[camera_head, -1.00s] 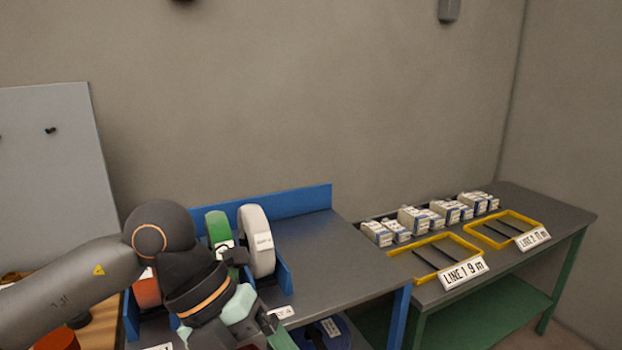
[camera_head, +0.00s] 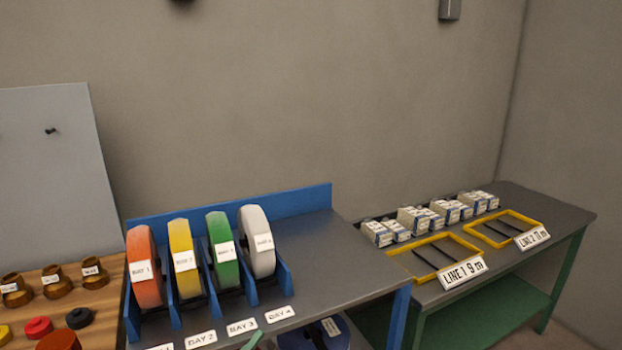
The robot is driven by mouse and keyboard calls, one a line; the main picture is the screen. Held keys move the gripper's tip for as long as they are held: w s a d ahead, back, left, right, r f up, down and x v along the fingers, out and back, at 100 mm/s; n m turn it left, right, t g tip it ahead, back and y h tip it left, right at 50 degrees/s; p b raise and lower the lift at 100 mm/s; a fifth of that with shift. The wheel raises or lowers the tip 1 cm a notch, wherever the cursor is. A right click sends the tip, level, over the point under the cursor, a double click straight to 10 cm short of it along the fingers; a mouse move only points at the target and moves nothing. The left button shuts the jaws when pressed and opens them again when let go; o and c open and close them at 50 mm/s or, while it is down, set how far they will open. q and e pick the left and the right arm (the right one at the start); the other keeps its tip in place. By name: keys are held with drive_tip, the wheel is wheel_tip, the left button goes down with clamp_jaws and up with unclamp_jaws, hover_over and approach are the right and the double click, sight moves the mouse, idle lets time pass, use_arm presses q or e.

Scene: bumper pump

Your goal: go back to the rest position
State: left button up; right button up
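Neither arm shows clearly in the head view, and both grippers are out of view. Only a small green sliver (camera_head: 254,340) shows at the bottom edge, too little to tell what it is. An orange roll (camera_head: 143,262), a yellow roll (camera_head: 182,255), a green roll (camera_head: 222,248) and a white roll (camera_head: 257,241) stand upright side by side in the blue rack (camera_head: 284,272), each with a label.
A grey bench (camera_head: 335,255) carries the rack and bay labels. To its right, a green-legged table (camera_head: 577,215) holds several small boxes (camera_head: 412,219) and two yellow frames (camera_head: 418,267). A wooden board (camera_head: 105,290) with brass fittings stands at left.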

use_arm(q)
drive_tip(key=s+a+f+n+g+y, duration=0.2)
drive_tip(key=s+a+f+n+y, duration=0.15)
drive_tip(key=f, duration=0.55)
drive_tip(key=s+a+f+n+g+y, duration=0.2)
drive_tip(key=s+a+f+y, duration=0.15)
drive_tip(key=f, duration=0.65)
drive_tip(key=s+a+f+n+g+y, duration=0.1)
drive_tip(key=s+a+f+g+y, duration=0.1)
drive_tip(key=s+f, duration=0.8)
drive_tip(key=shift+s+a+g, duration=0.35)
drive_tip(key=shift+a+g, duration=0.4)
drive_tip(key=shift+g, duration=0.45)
